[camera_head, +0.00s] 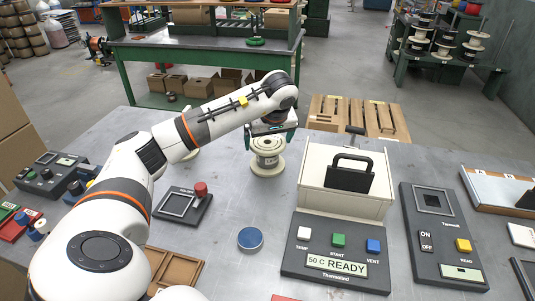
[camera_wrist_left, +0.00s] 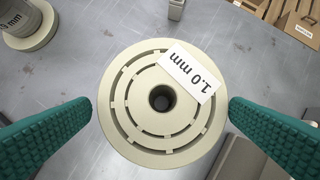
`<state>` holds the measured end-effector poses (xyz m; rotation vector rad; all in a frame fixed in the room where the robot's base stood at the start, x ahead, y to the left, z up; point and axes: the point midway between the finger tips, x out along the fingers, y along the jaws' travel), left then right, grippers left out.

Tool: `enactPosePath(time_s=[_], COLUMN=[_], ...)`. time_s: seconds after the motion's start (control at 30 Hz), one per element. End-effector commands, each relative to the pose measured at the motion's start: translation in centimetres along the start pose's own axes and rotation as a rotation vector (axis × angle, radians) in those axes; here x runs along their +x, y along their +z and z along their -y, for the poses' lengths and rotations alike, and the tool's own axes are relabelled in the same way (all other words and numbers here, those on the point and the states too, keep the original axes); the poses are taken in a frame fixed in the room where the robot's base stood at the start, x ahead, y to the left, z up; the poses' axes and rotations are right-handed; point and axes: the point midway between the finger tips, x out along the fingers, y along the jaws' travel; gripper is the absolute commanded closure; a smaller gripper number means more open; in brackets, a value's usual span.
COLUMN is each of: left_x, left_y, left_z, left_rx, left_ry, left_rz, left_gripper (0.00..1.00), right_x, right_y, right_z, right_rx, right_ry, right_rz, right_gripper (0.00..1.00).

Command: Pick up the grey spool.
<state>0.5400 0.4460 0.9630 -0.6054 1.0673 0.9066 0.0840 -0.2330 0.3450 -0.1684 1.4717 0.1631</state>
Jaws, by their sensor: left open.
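A pale beige-grey spool (camera_head: 267,164) stands upright on the metal table, left of the beige machine. In the left wrist view the spool (camera_wrist_left: 162,156) is seen from above, with a round centre hole and a white "1.0 mm" label. My left gripper (camera_head: 269,136) is over its top, with the teal fingers open on opposite sides. In the left wrist view the open gripper (camera_wrist_left: 160,106) has a finger to either side of the flange, with no clear grip on it. A second pale spool (camera_wrist_left: 30,22) stands upper left there, mostly hidden by my arm in the head view.
The beige machine (camera_head: 345,190) with a black handle stands close right of the spool. A small device with a red knob (camera_head: 201,190) and a blue round lid (camera_head: 250,238) lie in front. A dark panel (camera_head: 440,235) is farther right. Bare table lies around the spool's front.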

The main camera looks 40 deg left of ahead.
Motion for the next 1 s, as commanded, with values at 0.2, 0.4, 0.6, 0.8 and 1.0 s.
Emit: enactPosePath(time_s=[0.2,0.4,0.6,0.8,1.0], left_x=[1.9,4.8,5.6,5.6,5.5], left_y=[0.2,0.3,0.3,0.3,0.4], left_z=[0.1,0.1,0.2,0.2,0.2], left_rx=[-0.001,-0.001,0.0,0.0,-0.001], left_ry=[0.002,0.0,-0.002,-0.001,-0.003], left_rz=[-0.002,-0.001,0.001,0.001,0.002], left_gripper=[0.0,0.0,0.0,0.11,0.41], right_x=[-0.4,-0.8,-0.8,-0.8,-0.8], right_y=[0.0,0.1,0.0,0.0,0.0], right_z=[0.0,0.1,0.2,0.3,0.3], right_rx=[0.0,0.0,-0.001,-0.002,-0.002], right_ry=[0.0,-0.001,-0.002,-0.003,-0.004], right_rz=[0.0,0.0,0.0,-0.001,-0.001], right_gripper=[0.26,0.26,0.26,0.26,0.26])
